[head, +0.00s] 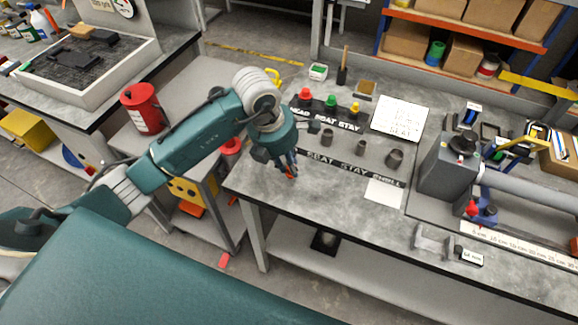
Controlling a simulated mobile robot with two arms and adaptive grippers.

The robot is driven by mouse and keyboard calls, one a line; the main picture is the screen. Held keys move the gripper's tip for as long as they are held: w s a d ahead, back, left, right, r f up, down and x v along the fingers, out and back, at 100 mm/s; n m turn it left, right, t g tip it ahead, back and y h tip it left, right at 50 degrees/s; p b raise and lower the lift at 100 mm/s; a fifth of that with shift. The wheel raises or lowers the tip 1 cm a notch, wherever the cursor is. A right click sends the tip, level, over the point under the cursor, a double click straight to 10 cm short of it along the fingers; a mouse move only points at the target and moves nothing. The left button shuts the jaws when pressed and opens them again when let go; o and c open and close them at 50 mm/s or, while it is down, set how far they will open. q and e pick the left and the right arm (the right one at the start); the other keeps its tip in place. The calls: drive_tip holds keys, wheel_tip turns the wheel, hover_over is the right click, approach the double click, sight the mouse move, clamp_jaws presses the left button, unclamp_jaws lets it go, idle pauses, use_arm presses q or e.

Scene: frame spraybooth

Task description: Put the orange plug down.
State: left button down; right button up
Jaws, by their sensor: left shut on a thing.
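My left gripper (287,168) is over the front left part of the grey workbench (325,194). It is shut on the orange plug (292,174), of which only a small part shows between the fingers. I cannot tell whether the plug touches the bench top. A red plug (305,94), a green plug (330,101) and a yellow plug (354,107) stand in a row behind a black strip marked HEAD SEAT STAY (322,118). My right gripper is not in view.
Grey cylinders (394,158) stand behind a second black strip reading SEAT STAY SHELL (362,175). A white card (384,193) and a written sheet (400,119) lie on the bench. A grey clamp block (447,170) with a tube is at right.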

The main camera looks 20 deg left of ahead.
use_arm(q)
wheel_tip(320, 180, down, 2)
drive_tip(key=shift+f, duration=0.25)
drive_tip(key=c, duration=1.6)
unclamp_jaws()
drive_tip(key=shift+r, duration=0.1)
drive_tip(key=shift+c, duration=0.2)
drive_tip(key=shift+o, duration=0.4)
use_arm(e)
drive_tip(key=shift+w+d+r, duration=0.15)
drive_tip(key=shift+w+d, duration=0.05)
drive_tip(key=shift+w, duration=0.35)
use_arm(q)
drive_tip(key=shift+r, duration=0.1)
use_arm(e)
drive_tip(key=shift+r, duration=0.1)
